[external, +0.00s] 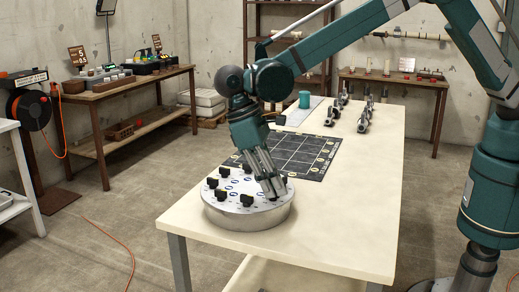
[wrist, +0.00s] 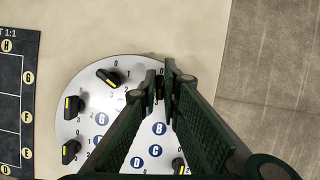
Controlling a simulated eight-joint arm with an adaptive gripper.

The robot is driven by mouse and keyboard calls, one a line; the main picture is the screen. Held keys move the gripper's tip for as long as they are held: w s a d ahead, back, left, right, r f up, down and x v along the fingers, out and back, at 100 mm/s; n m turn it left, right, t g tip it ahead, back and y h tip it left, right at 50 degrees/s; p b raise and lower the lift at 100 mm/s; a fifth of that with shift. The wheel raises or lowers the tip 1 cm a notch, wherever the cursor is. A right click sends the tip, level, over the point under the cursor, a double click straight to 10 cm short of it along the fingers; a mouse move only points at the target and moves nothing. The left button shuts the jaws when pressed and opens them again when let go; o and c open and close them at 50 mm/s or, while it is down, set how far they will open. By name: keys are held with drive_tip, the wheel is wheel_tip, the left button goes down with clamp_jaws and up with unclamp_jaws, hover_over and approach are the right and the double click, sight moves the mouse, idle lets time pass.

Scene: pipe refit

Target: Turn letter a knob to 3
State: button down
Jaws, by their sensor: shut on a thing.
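A round grey-white knob panel (external: 235,213) sits on the near end of the table, with several black knobs around its top; it also shows in the wrist view (wrist: 85,88). My gripper (external: 273,192) reaches down to the panel's right side. In the wrist view my gripper (wrist: 162,82) is shut on a black knob, mostly hidden between the fingertips. That knob's letter and pointer cannot be read. Blue letter discs, B (wrist: 158,128) among them, show beside the fingers. Other black knobs (wrist: 108,78) with yellow marks stand apart from the gripper.
A dark gridded mat (external: 293,154) lies behind the panel. Metal pipe fittings (external: 365,113) and a teal cup (external: 304,99) stand farther back on the table (external: 350,200). The tabletop to the right of the panel is clear.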

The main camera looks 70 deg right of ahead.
drive_tip(key=shift+m, duration=0.5)
drive_tip(key=c, duration=2.6)
unclamp_jaws()
drive_tip(key=shift+o, duration=0.2)
drive_tip(key=v, duration=1.2)
drive_tip(key=shift+d, duration=0.15)
